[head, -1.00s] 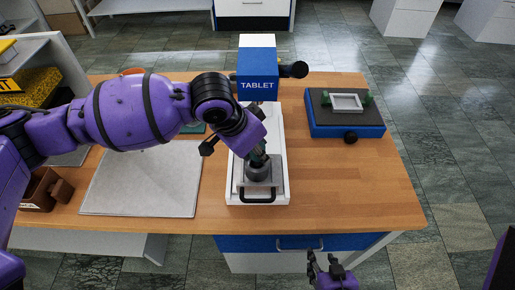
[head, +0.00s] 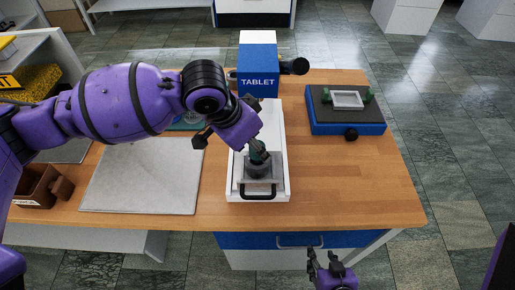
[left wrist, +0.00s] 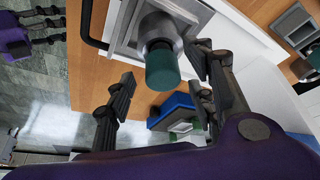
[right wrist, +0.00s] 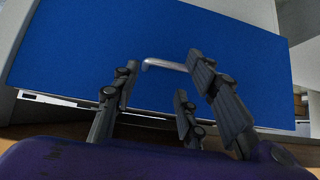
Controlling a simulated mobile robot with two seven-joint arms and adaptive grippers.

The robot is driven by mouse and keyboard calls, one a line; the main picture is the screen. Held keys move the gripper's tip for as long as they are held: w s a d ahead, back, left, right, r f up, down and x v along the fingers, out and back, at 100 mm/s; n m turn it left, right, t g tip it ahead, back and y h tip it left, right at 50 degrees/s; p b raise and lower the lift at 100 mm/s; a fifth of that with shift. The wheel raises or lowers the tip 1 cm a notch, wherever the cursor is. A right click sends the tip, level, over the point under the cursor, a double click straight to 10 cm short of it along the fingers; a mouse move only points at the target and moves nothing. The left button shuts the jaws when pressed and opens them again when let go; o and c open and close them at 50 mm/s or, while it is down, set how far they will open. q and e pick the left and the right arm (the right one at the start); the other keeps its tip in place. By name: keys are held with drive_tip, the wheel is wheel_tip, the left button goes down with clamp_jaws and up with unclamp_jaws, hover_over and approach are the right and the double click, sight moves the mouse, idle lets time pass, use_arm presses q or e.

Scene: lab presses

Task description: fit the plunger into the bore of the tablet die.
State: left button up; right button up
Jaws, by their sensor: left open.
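The tablet die (head: 259,171) is a grey metal cylinder on the front tray of the white press base, and it also shows in the left wrist view (left wrist: 157,28). The plunger has a dark green cylindrical top (left wrist: 163,71) and stands in line with the die's bore. How deep it sits is hard to tell. My left gripper (head: 262,151) is just above the die. In the left wrist view its fingers (left wrist: 163,66) are spread wide on either side of the green top, apart from it. My right gripper (head: 326,258) is open and empty in front of the table.
The blue and white TABLET press head (head: 258,80) with a black knob stands behind the die. A blue device (head: 346,122) sits at the right. A grey mat (head: 143,177) and brown box (head: 38,187) lie left. A blue drawer front (right wrist: 90,45) faces my right gripper.

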use_arm(q)
drive_tip(key=v, duration=0.9)
